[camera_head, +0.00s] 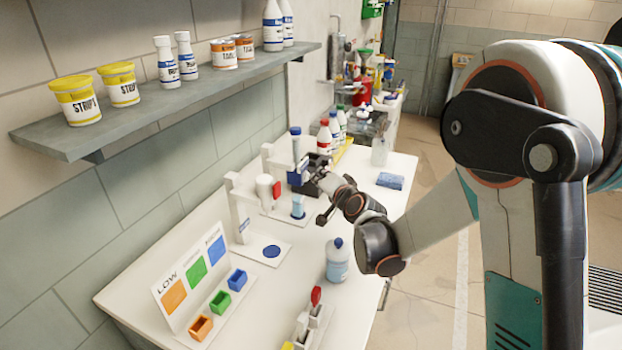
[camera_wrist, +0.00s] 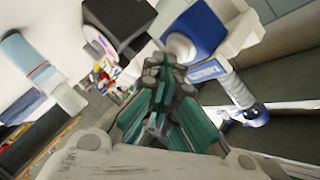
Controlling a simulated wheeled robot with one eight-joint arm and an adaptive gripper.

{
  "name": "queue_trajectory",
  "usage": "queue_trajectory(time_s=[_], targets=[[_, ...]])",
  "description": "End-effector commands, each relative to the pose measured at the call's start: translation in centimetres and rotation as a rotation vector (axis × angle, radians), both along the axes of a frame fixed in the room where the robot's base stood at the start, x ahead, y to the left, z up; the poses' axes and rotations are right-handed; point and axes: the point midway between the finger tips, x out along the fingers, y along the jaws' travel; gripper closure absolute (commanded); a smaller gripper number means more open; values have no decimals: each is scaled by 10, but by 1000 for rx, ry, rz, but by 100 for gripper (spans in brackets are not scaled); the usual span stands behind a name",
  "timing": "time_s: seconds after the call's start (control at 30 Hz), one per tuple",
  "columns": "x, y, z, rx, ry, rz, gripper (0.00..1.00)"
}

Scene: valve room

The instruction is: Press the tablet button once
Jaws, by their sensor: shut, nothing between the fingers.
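My gripper (camera_head: 318,178) is at the far white dispenser stand, right beside its blue housing (camera_head: 297,176). In the wrist view my gripper (camera_wrist: 162,72) has its dark green-black fingers together, with nothing between them. The blue and white housing (camera_wrist: 200,34) is just right of the fingertips, with a label below it. A dark block (camera_wrist: 120,22) is up and left of them. A blue-capped tube (camera_head: 296,145) stands above the housing, and a blue-labelled vial (camera_head: 298,206) stands under it.
A nearer dispenser (camera_head: 265,190) with a red part stands left of my gripper. A blue-capped bottle (camera_head: 337,260) stands below my arm. A LOW sign (camera_head: 185,290) and small coloured bins (camera_head: 220,302) are at the front left. A blue sponge (camera_head: 390,181) lies right; bottles (camera_head: 335,130) stand behind.

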Motion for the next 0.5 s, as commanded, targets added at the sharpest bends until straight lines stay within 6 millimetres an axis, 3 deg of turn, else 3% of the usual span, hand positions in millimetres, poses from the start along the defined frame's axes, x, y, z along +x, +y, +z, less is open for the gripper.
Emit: queue_trajectory(time_s=[0.5], targets=[[-6,-15,-1,0,1,-1,100]])
